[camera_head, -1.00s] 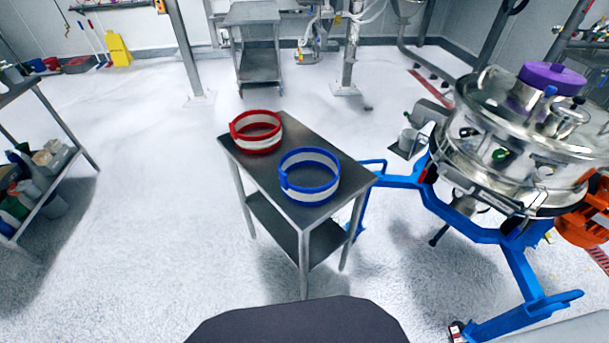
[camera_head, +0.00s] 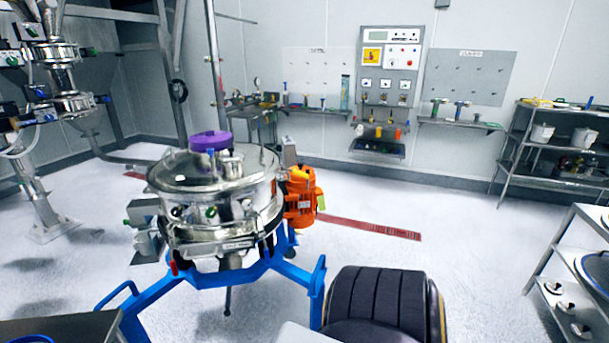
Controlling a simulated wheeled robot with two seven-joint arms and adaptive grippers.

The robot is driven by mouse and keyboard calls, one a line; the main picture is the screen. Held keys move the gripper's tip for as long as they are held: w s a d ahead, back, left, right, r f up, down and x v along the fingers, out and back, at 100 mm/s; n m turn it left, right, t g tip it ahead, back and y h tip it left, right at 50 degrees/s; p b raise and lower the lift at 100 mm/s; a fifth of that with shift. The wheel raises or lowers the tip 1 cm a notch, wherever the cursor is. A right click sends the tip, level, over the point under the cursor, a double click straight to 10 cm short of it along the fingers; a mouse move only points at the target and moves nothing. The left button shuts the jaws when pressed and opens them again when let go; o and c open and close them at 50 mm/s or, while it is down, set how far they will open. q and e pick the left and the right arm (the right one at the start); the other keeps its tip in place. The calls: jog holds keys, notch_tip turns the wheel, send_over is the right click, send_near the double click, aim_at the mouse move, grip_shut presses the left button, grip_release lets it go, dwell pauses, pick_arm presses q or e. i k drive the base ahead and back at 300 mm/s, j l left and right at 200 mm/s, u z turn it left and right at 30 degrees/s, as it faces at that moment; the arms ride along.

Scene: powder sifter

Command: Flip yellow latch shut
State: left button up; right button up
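The powder sifter, a round steel machine (camera_head: 218,190), stands left of centre in the head view on a blue wheeled frame (camera_head: 195,285). A purple cap (camera_head: 211,141) sits on its domed lid. An orange motor (camera_head: 301,198) is at its right side. Clamps and knobs line the sifter's rim, but they are small. I cannot make out a yellow latch for certain; a small yellowish patch (camera_head: 321,202) shows at the motor's right edge. Neither of my grippers is in view.
A dark table corner (camera_head: 60,328) is at the lower left. Metal shelving (camera_head: 512,160) stands against the right wall, and a white-topped rack (camera_head: 585,225) is at the right edge. A tool station (camera_head: 387,95) is at the back.

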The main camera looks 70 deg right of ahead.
aim_at(299, 173)
jog(key=k+l+z, duration=0.15)
jog(key=l, duration=0.2)
jog(key=k+l+z, duration=0.1)
jog(key=k+l, duration=0.15)
jog(key=l, duration=0.15)
jog(key=k+l+z, duration=0.15)
jog(key=l, duration=0.2)
jog(key=k+l+z, duration=0.1)
jog(key=l, duration=0.35)
jog(key=k+l+z, duration=0.15)
jog(key=l, duration=0.25)
jog(key=k+l+z, duration=0.1)
jog(key=l, duration=0.35)
jog(key=k+l+z, duration=0.15)
jog(key=l, duration=0.3)
jog(key=l+z, duration=0.15)
jog(key=l, duration=0.25)
jog(key=i+l+z, duration=0.15)
jog(key=l, duration=0.3)
jog(key=l+z, duration=0.15)
jog(key=l, duration=0.25)
jog(key=i+l+z, duration=0.15)
jog(key=l, duration=0.25)
